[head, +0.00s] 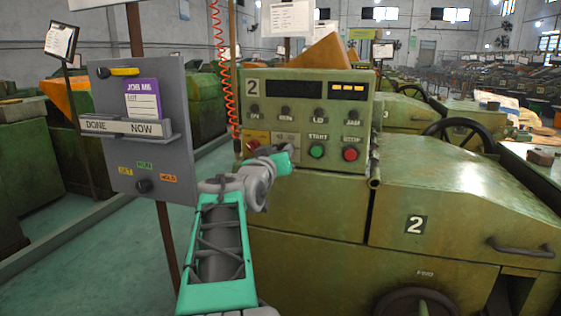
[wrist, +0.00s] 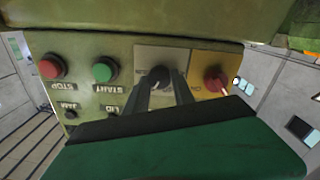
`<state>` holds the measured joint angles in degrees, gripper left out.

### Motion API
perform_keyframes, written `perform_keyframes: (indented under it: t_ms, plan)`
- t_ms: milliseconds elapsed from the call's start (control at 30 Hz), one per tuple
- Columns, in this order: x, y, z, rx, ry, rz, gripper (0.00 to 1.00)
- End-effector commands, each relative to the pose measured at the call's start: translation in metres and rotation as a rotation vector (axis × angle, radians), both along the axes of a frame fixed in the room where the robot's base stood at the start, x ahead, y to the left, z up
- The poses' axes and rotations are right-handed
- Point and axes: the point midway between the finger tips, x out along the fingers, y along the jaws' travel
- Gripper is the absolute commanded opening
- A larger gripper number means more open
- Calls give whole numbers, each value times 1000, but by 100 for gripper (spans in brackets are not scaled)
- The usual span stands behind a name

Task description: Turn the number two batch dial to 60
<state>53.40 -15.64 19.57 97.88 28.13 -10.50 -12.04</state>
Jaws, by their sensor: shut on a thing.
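The number two machine's control panel (head: 300,92) stands in the middle of the head view, with a "2" plate at its upper left. My gripper (head: 280,158) is at the panel's lower left and hides most of the batch dial there. In the wrist view, which shows the panel upside down, the dark batch dial (wrist: 158,76) sits on a pale plate. My gripper's fingers (wrist: 162,86) reach up to it, one on each side, and are shut on it. The dial's scale marks are too small and blurred to read.
A green START button (head: 317,151) and red STOP button (head: 350,154) are right of my gripper. A red knob (wrist: 215,80) on a yellow plate is close beside the dial. A grey job board (head: 138,90) stands left. A red coiled cord hangs nearby.

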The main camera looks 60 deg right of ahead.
Motion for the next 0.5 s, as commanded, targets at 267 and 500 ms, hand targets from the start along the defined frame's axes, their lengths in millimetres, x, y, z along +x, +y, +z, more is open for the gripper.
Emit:
perform_keyframes:
  t_ms: [267,500]
  plan:
    - [0,0,-3,12,-42,-1,0]
    - [0,0,-2,12,-44,-1,0]
